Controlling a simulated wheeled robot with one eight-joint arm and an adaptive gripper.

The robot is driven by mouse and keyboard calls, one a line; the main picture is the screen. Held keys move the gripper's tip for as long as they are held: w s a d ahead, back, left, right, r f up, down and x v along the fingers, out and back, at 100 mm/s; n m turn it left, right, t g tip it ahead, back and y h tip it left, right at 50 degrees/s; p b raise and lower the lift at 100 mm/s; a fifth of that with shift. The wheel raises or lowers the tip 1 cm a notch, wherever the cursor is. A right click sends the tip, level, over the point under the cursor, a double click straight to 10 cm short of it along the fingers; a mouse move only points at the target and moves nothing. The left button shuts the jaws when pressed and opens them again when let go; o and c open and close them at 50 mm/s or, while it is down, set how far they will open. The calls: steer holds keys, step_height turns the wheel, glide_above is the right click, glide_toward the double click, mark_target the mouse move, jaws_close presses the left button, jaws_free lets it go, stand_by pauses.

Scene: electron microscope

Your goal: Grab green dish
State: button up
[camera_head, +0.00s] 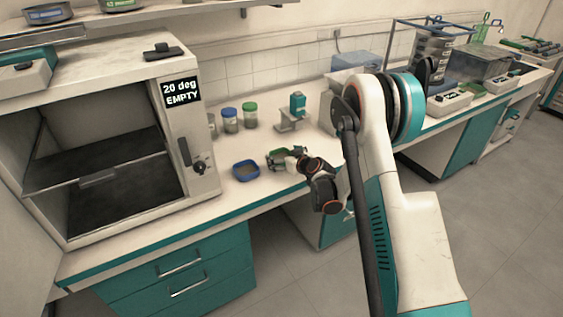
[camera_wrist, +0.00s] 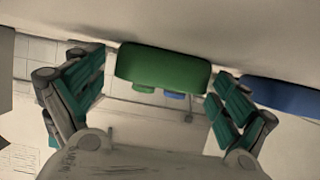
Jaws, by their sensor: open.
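The green dish (camera_wrist: 164,66) is in the upper middle of the wrist view. It lies between the tips of the two teal fingers of my gripper (camera_wrist: 159,78), which is open, with a small gap visible on each side. In the head view the green dish (camera_head: 275,155) is on the bench, partly hidden by my gripper (camera_head: 283,156). I cannot tell whether either finger touches it.
A blue dish (camera_head: 246,170) stands just left of the green dish; it also shows at the right of the wrist view (camera_wrist: 288,96). Lidded jars (camera_head: 230,120) and a small teal-and-white device (camera_head: 297,105) stand behind. An open chamber (camera_head: 110,150) reading "20 deg EMPTY" is on the left.

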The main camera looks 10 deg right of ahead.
steer(key=c, duration=1.2)
steer(key=shift+r, duration=0.1)
